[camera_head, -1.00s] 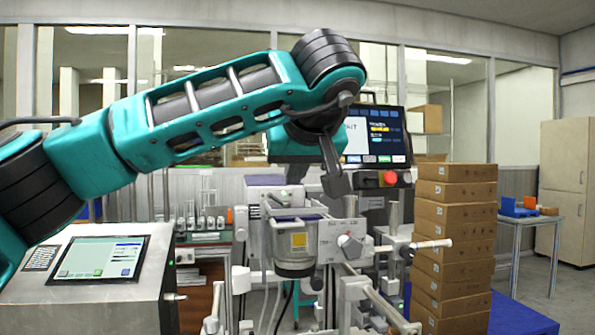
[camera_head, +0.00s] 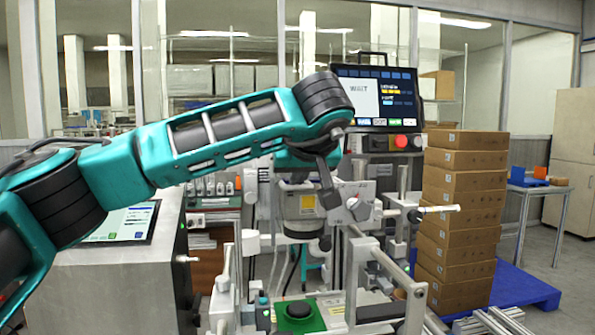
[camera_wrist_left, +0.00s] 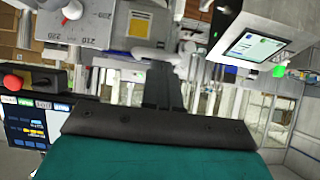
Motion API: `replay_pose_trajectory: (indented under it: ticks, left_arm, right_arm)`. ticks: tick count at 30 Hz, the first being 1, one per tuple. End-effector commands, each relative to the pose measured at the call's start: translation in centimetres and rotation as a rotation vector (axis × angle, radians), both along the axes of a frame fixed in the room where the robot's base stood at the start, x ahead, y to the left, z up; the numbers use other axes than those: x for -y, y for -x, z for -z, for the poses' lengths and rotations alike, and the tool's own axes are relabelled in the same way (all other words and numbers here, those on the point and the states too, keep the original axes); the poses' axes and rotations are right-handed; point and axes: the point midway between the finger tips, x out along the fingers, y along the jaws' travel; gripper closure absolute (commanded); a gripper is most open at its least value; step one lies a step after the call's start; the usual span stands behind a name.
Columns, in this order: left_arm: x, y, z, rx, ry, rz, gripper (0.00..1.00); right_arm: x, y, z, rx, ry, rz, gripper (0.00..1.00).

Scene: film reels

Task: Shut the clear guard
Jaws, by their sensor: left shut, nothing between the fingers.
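My left gripper (camera_head: 329,193) is shut and empty, pointing down in front of the upper part of the grey machine. It overlaps the machine's white dial plate (camera_head: 358,204) in the head view; I cannot tell whether it touches anything. In the left wrist view the closed dark fingers (camera_wrist_left: 163,90) reach toward the machine, with the dial plate (camera_wrist_left: 84,22) at the upper left. The clear guard cannot be made out with certainty; metal rails and a frame (camera_head: 382,262) stand at the machine's front. My right gripper is not in view.
A control screen (camera_head: 376,97) with a red stop button (camera_head: 401,141) stands behind the machine. A steel cabinet with a touchscreen (camera_head: 125,222) is at the left.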

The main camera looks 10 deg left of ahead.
Motion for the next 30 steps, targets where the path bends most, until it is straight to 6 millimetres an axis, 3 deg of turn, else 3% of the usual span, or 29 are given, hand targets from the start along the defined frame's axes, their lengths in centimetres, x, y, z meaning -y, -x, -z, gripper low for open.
replay_pose_trajectory:
  ticks: [5, 10, 15, 20, 30]
  left_arm:
    - [0.0, 0.0, 2.7, -0.002, -0.002, 0.001, 1.00]
    - [0.0, 0.0, 8.0, -0.004, -0.003, 0.001, 1.00]
    - [-0.1, 0.0, 11.9, -0.003, -0.002, -0.002, 1.00]
    - [-0.1, 0.0, 13.4, -0.001, -0.001, -0.002, 1.00]
    - [-0.1, 0.0, 13.4, -0.002, -0.001, -0.002, 1.00]
  right_arm:
    - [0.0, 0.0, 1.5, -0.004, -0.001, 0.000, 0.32]
    - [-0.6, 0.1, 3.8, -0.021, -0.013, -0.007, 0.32]
    - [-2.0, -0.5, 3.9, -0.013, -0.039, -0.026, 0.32]
    - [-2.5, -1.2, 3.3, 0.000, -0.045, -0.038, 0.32]
    - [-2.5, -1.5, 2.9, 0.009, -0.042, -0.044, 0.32]
